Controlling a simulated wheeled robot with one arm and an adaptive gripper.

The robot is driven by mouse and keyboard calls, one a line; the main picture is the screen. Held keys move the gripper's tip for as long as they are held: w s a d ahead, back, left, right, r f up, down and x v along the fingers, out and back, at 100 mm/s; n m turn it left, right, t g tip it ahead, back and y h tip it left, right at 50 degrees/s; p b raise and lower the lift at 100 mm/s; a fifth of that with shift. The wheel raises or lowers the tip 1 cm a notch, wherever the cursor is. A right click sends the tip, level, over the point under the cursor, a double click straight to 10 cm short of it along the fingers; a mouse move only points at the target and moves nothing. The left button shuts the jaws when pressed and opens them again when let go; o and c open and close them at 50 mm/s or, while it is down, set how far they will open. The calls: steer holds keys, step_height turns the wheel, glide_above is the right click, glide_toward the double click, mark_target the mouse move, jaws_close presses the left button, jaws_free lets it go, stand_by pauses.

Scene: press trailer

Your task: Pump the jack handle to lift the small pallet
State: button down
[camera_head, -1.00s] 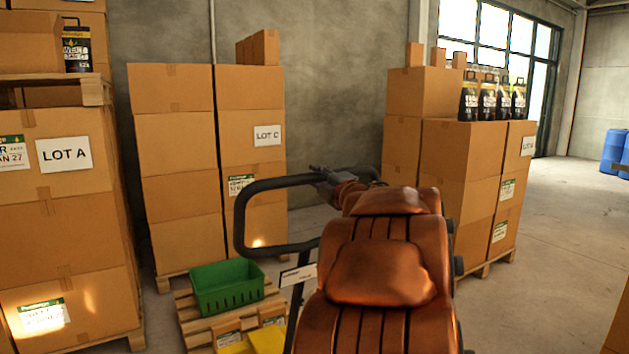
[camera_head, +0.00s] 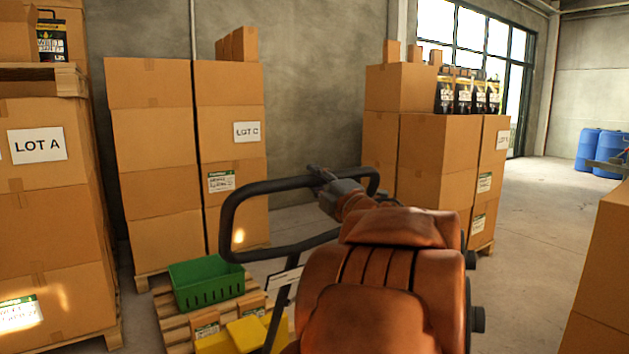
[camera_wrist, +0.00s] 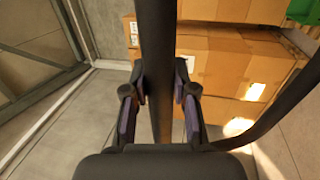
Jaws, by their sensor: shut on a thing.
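The jack handle (camera_head: 230,218) is a black rounded loop on a dark shaft (camera_head: 281,312) that runs down beside the small pallet. My gripper (camera_head: 318,172) is on the far top bar of the loop. In the wrist view my gripper (camera_wrist: 159,92) has its fingers on both sides of the black bar (camera_wrist: 155,35) and is shut on it. The small pallet (camera_head: 172,325) is wooden and low, with a green crate (camera_head: 207,287), small boxes and yellow items (camera_head: 247,335) on it. My orange arm hides the foot of the jack and the floor behind it.
Tall box stacks stand at the left, LOT A (camera_head: 55,220), behind the pallet, LOT C (camera_head: 230,160), and at centre right (camera_head: 437,165). More boxes (camera_head: 606,280) are close at the right edge. Open floor (camera_head: 540,200) lies between, with blue barrels (camera_head: 590,150) far right.

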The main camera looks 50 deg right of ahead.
steer(key=c, duration=1.2)
jaws_free()
steer(key=shift+d, duration=0.15)
steer(key=o, duration=0.3)
steer(key=shift+s+a+f, duration=0.1)
steer(key=shift+s+a, duration=0.1)
steer(key=shift+s, duration=0.4)
steer(key=v, duration=1)
steer(key=shift+s+f, duration=0.15)
steer(key=shift+s, duration=0.15)
steer(key=shift+a, duration=0.15)
